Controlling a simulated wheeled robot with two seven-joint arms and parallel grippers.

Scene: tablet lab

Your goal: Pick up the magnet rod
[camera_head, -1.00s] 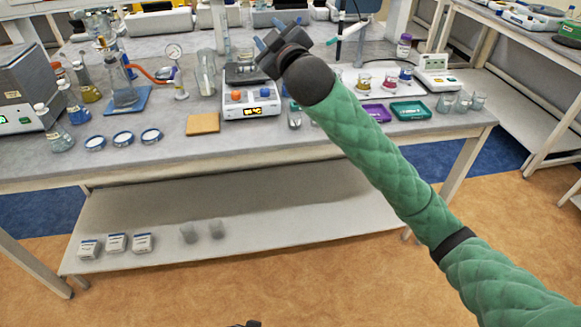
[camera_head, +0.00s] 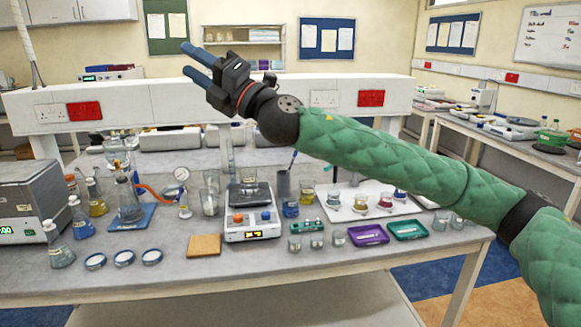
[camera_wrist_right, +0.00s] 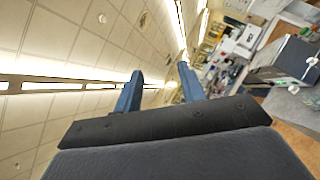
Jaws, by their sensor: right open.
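A thin dark rod (camera_head: 293,161) leans out of a dark cup (camera_head: 283,186) behind the stirrer; it may be the magnet rod, but it is too small to be sure. My right gripper (camera_head: 188,60) is raised high above the bench, left of the rod and well apart from it. Its two blue fingers are spread with nothing between them. In the right wrist view the open fingers (camera_wrist_right: 160,70) point toward the ceiling and far room. My left gripper is not in view.
The stirrer (camera_head: 252,230) with a glass vessel on it stands mid-bench. Glass flasks (camera_head: 129,200) and a grey box (camera_head: 28,203) crowd the left. A purple tray (camera_head: 368,235), a green tray (camera_head: 408,229) and small beakers stand to the right. The bench's front strip is mostly clear.

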